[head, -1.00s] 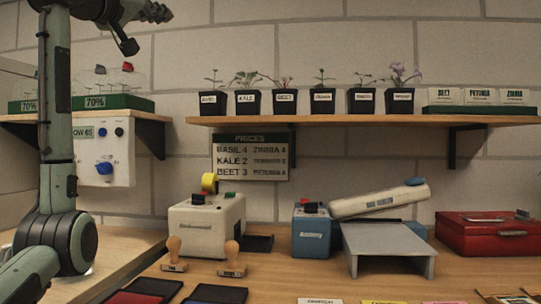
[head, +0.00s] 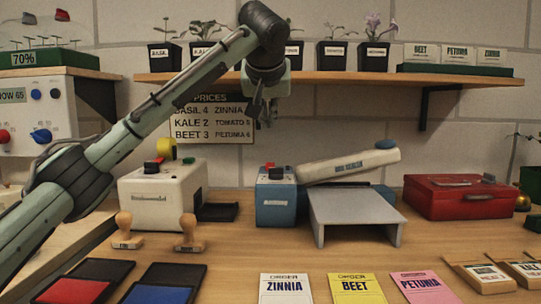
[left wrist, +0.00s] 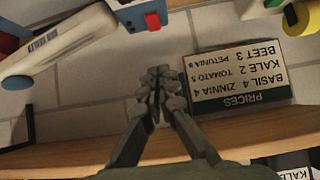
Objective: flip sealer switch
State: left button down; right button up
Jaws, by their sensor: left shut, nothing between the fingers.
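The bag sealer is a blue box (head: 276,207) with a long white arm (head: 347,166) slanting up to the right. A red block (head: 270,165) and a black block (head: 276,174) sit on top of the box. I cannot tell which way the switch is set. My left gripper (head: 264,118) is shut and empty, above the sealer box and below the shelf edge, apart from the box. In the left wrist view its fingertips (left wrist: 158,82) are together. The inverted view shows the blue box (left wrist: 130,14) and red block (left wrist: 152,20) at the top. My right gripper is not in view.
The wall shelf (head: 350,78) with potted seedlings runs close above my left gripper. The price board (head: 212,118) is behind it. A white machine (head: 160,196) stands left of the sealer, a grey stand (head: 355,207) right of it, and a red box (head: 463,196) further right.

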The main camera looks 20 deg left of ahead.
pick_arm(q)
jog(key=p+x, duration=0.1)
jog(key=x, duration=0.9)
jog(key=shift+w+f, duration=0.1)
jog(key=shift+f, duration=0.05)
notch_tip(320, 180, down, 3)
jog(key=shift+w+r, duration=0.1)
jog(key=shift+r, duration=0.15)
jog(key=shift+f, duration=0.6)
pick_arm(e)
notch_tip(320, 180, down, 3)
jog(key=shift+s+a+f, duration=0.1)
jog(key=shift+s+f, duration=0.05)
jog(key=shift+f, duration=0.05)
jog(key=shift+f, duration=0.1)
